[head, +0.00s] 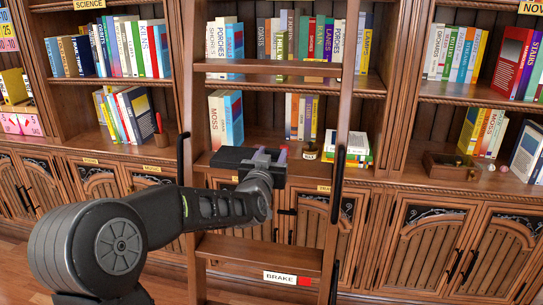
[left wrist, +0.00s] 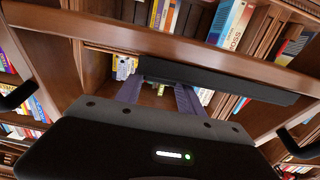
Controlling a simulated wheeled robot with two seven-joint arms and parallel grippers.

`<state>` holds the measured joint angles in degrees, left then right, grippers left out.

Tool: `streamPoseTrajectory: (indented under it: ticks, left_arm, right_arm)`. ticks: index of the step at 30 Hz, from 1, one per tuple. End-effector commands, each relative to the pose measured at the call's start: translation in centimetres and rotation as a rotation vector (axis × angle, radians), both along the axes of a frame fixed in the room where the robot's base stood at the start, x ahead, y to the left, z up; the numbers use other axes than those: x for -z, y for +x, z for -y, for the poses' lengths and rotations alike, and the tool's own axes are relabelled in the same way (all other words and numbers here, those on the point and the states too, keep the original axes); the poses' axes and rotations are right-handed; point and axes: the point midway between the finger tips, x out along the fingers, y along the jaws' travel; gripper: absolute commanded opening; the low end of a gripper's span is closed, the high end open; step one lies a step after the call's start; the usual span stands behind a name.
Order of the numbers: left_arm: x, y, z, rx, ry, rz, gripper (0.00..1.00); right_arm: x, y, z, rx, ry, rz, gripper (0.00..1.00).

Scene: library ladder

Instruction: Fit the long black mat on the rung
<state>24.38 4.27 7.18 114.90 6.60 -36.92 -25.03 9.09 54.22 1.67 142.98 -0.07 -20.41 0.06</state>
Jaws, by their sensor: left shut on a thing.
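The ladder (head: 348,100) stands in front of the bookcase with several wooden rungs. My left gripper (head: 283,152) is in front of the middle rung (head: 310,171) in the head view. It is shut on the long black mat (head: 230,158), which sticks out to the left of the gripper there. In the left wrist view the mat (left wrist: 225,80) is a dark bar across the purple fingers (left wrist: 158,95), reaching far to the right. A wooden rung (left wrist: 200,52) crosses behind it. I cannot tell whether the mat touches the rung. My right gripper is not in view.
Black handrails (head: 338,185) flank the ladder on both sides. Cabinet doors (head: 470,240) are below.

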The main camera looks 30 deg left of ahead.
Motion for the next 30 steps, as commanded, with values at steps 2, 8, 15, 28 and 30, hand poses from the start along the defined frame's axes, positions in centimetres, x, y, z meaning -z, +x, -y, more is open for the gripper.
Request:
streamPoseTrajectory:
  ticks: [2,8,15,28,30]
  left_arm:
    - [0.47,0.0,0.0,0.0,0.001,0.002,0.01]
    - [0.75,-0.01,-0.02,0.0,0.002,0.001,0.01]
    - [0.72,-0.01,-0.02,0.0,0.002,0.001,0.01]
    - [0.77,-0.01,-0.01,0.0,0.0,0.001,0.7]
    - [0.77,-0.01,-0.01,0.0,0.0,0.001,0.7]
  right_arm:
    - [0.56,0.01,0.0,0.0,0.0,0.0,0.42]
    - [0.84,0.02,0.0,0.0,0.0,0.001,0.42]
    - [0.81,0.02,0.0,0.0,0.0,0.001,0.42]
    - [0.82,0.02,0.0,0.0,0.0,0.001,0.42]
    - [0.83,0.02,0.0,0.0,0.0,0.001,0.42]
